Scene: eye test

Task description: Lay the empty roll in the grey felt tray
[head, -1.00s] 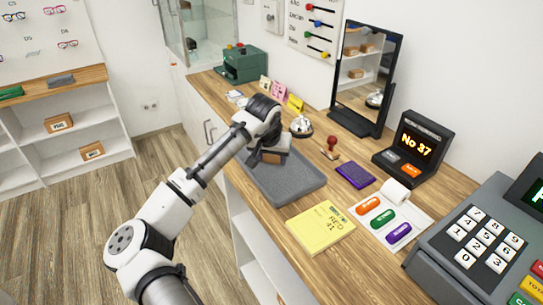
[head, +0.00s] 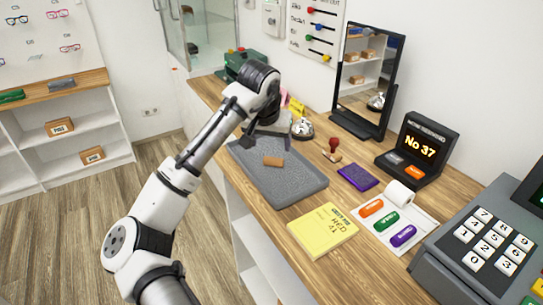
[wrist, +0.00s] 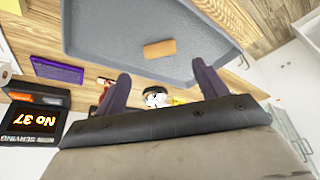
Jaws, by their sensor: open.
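The empty roll (head: 273,161), a small brown cardboard tube, lies on its side on the floor of the grey felt tray (head: 292,190). In the wrist view the roll (wrist: 160,48) lies wholly inside the tray (wrist: 105,35), clear of its rim. My gripper (head: 262,130) is above the far part of the tray, raised off the roll. In the wrist view its two dark fingers (wrist: 161,74) stand apart with nothing between them, and the roll lies beyond their tips, not touching them.
A silver bell (head: 302,128), a red-handled stamp (head: 333,147) and a purple pad (head: 357,177) stand right of the tray. A yellow book (head: 323,230) lies in front of it. A mirror (head: 368,80) and a number display (head: 418,150) stand along the wall.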

